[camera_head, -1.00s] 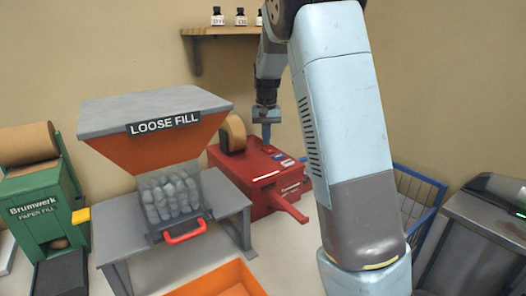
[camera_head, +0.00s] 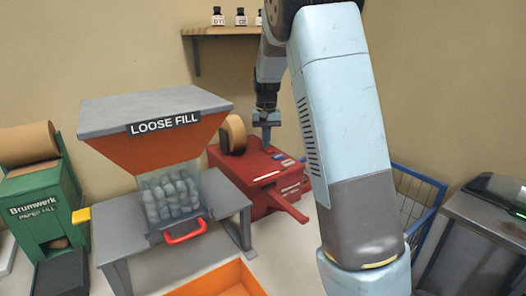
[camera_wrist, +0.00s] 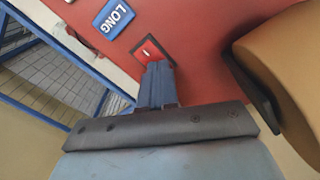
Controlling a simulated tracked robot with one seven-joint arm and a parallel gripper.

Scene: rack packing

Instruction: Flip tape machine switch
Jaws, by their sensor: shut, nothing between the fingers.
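The red tape machine (camera_head: 252,170) stands behind the loose fill table, with a roll of brown tape (camera_head: 234,133) at its back left. In the wrist view the machine's red top (camera_wrist: 187,22) carries a blue LONG label (camera_wrist: 113,18). A small red switch plate (camera_wrist: 149,50) with a pale mark sits below and right of that label. My gripper (camera_head: 266,140) points down over the top of the machine. In the wrist view its shut, empty fingers (camera_wrist: 158,72) reach the lower edge of the switch plate and hide part of it. I cannot tell whether they touch the switch.
The loose fill hopper (camera_head: 155,110) stands on a grey table at left, beside a green paper fill machine (camera_head: 40,208). A blue wire cart (camera_head: 415,200) is right of the tape machine. A shelf with small bottles (camera_head: 225,30) hangs behind. An orange bin (camera_head: 215,280) lies in front.

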